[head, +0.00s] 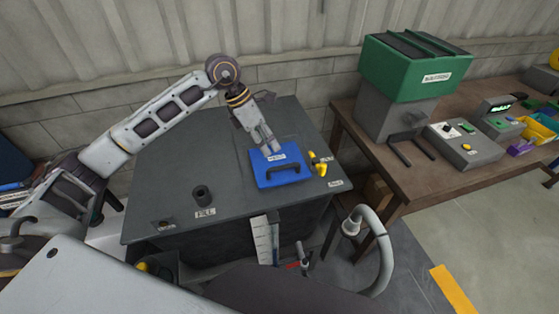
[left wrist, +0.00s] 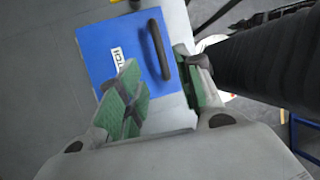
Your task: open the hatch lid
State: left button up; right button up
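The blue hatch lid (head: 263,179) lies flat on top of the dark grey tank (head: 165,185), near its right end. It carries a white label and a black bar handle (head: 284,167). My left gripper (head: 268,147) comes down over the lid's far side, close to the handle. In the left wrist view my left gripper (left wrist: 158,78) is open, its green-padded fingers apart. The handle (left wrist: 159,50) shows ahead of the gap between them, against the blue lid (left wrist: 105,50). I cannot tell whether the fingers touch the lid. My right gripper is not in view.
A yellow fitting (head: 319,168) stands just right of the lid. A dark filler neck (head: 202,195) stands on the tank's left part. A curved grey pipe (head: 372,228) rises at the front right. A wooden bench (head: 415,185) with a green-topped box (head: 415,75) stands right.

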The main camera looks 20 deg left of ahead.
aim_at(282, 166)
pick_arm(q)
jog(key=shift+p+x, duration=0.7)
jog(key=shift+x, duration=3.65)
grip_shut()
